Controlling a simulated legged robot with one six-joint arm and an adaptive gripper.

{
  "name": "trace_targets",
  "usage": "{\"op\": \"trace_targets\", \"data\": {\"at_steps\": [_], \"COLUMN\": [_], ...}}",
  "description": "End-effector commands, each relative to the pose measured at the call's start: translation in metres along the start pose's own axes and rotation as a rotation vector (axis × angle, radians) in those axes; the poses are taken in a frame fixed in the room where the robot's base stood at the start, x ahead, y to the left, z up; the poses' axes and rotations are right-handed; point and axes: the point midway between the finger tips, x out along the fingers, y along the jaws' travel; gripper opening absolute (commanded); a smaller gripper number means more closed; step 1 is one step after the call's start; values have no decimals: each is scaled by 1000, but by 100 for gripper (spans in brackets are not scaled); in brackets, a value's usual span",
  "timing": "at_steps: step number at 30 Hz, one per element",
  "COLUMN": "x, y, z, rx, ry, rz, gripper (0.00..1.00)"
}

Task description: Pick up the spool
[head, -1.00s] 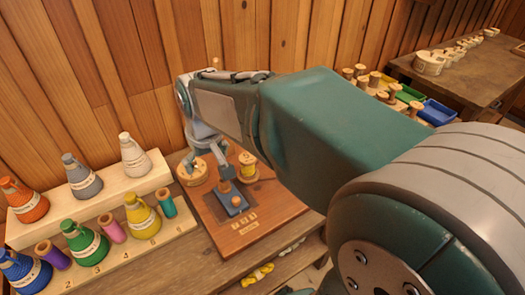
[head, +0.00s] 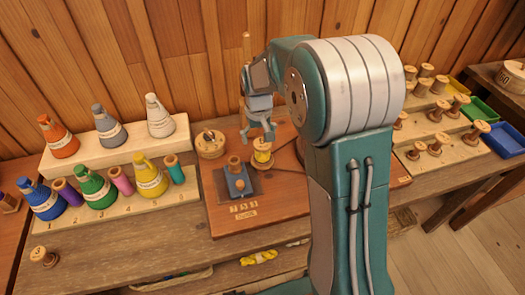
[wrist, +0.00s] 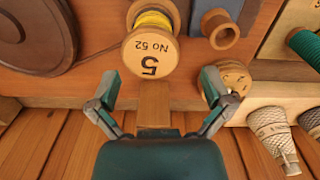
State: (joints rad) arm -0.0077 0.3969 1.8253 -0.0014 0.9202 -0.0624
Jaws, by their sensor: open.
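A wooden spool wound with yellow thread (head: 263,151) stands on the brown board (head: 228,222). In the wrist view, the spool's end (wrist: 150,56) reads "5" and "NO 52", and yellow thread shows behind it. My gripper (head: 259,138) hangs over the board just above the spool in the head view. In the wrist view, its two fingers (wrist: 158,88) are spread wide and empty, with the spool's end just beyond them, between their lines. I see no contact. A blue block (head: 238,186) with a wooden post stands in front of the spool on the board.
A round wooden piece (head: 210,145) stands left of the spool. Coloured cones and spools fill a stepped rack (head: 150,203) at the left. Bare wooden spools (head: 443,110) and coloured bins stand at the right. A plank wall is close behind.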

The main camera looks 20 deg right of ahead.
Motion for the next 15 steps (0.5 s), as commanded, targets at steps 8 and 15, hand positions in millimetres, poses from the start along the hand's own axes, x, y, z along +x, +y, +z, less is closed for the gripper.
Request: {"op": "trace_targets", "data": {"at_steps": [8, 15], "x": [27, 60], "y": [4, 3], "z": [4, 6], "rx": [2, 1], "ry": [-2, -1], "rz": [-3, -1], "gripper": [100, 100]}}
